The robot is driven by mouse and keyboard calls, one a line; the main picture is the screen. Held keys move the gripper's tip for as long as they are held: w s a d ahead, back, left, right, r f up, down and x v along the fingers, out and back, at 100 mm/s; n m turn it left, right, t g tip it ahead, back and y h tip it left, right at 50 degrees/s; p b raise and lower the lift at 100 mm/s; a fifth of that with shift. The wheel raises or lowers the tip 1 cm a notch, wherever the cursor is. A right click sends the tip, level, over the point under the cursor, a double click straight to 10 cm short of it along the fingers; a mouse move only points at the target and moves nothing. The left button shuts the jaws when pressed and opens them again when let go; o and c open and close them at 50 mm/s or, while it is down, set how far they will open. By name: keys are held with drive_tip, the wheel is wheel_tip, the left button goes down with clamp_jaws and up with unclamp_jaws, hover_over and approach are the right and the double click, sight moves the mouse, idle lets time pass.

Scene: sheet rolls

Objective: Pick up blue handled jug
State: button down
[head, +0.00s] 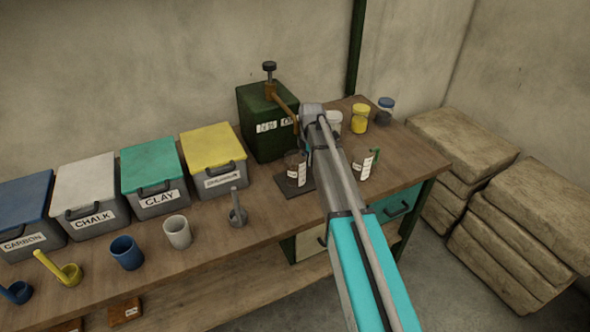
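A clear jug (294,168) with a white label stands upright on a dark mat (292,190) in front of the green tank. It is partly covered by my arm. A small blue-green patch shows at its upper right, but I cannot tell whether this is its handle. A second clear jug (365,166) with a green handle stands to the right of my arm. My arm reaches from the bottom over the table, and its grey joint is near the tank's right side. My gripper is hidden behind the arm.
A green tank (262,115) with a brown spout stands behind the mat. Jars with white, yellow (358,118) and blue lids stand at the back right. Lidded bins (152,180), cups (127,253) and scoops (238,213) line the left. Stacked sacks (520,225) lie right of the table.

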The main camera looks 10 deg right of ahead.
drive_tip(key=shift+r, duration=0.2)
idle(0.5)
wheel_tip(320, 180, up, 4)
drive_tip(key=p, duration=0.4)
drive_tip(key=shift+f, duration=0.2)
drive_tip(key=s+d, duration=0.2)
drive_tip(key=s, duration=0.6)
drive_tip(key=s+d, duration=0.3)
drive_tip(key=s, duration=0.6)
drive_tip(key=shift+d+f, duration=0.2)
drive_tip(key=shift+d, duration=0.05)
drive_tip(key=shift+r+p, duration=0.35)
drive_tip(key=shift+r, duration=0.25)
